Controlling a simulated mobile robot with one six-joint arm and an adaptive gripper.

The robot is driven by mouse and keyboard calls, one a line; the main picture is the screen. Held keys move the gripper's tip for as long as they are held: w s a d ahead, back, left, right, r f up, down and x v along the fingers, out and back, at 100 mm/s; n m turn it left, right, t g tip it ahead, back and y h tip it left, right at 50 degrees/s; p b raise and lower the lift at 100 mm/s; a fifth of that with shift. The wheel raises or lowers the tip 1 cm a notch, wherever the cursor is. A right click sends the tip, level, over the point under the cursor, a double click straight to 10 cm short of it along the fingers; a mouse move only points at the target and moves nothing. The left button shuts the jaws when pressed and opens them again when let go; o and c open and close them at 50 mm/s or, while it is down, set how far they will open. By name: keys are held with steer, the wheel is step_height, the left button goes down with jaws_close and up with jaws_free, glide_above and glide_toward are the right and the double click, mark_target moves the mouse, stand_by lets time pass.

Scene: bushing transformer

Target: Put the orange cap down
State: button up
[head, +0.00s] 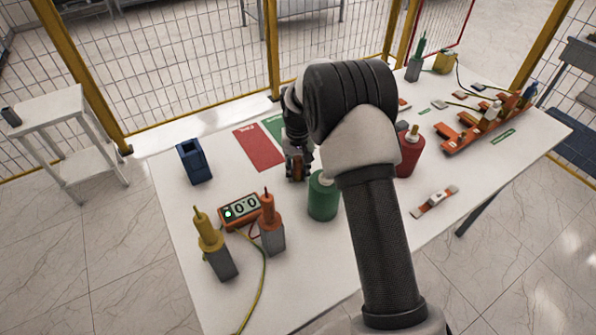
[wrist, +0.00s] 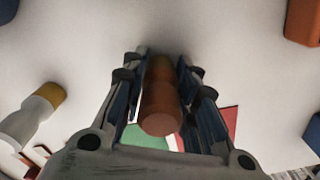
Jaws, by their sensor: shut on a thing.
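My gripper (head: 297,170) is shut on the orange cap, low over the white table (head: 345,275), between the red mat and the green canister. In the wrist view the orange cap (wrist: 161,110) is a brownish-orange rounded cylinder held between the two fingers (wrist: 160,75). In the head view only a little orange shows between the fingers. I cannot tell whether the cap touches the table. My arm hides part of the table behind it.
A red mat (head: 258,148) and a green mat (head: 274,127) lie behind the gripper. A green canister (head: 323,198) stands close in front. A meter (head: 240,212), orange probe (head: 271,228), yellow probe (head: 211,242) and blue holder (head: 194,161) are left. A red canister (head: 409,155) is right.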

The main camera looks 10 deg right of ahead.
steer(key=shift+f, duration=0.15)
steer(key=o, duration=1)
steer(key=shift+o, duration=0.2)
